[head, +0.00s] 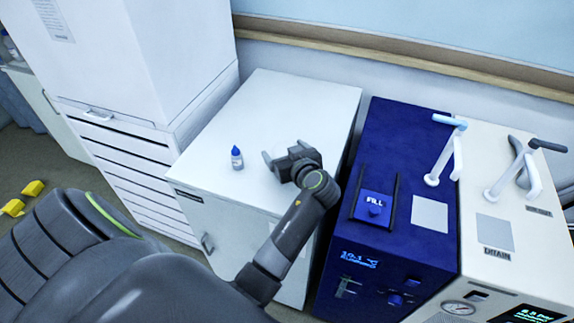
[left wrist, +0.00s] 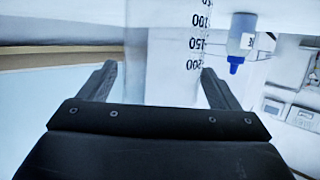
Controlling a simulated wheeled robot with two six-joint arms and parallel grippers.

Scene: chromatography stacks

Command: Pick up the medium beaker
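The clear beaker (left wrist: 165,70), with black marks that include 100, 150 and 200, fills the middle of the left wrist view. It appears upside down there. I cannot make out the beaker in the head view. My left gripper (head: 284,153) is over the white cabinet top in the head view. In the left wrist view its fingers (left wrist: 158,84) are spread, with the beaker in line between them. A gap shows at the left finger; the right finger overlaps the beaker's edge in view, and contact cannot be told. My right gripper is not in view.
A small blue-capped bottle (head: 237,158) stands left of the gripper on the white cabinet (head: 262,100); it also shows in the left wrist view (left wrist: 240,40). A blue machine (head: 400,150) and a cream machine (head: 500,215) with taps stand to the right. A tall white cabinet (head: 140,60) stands left.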

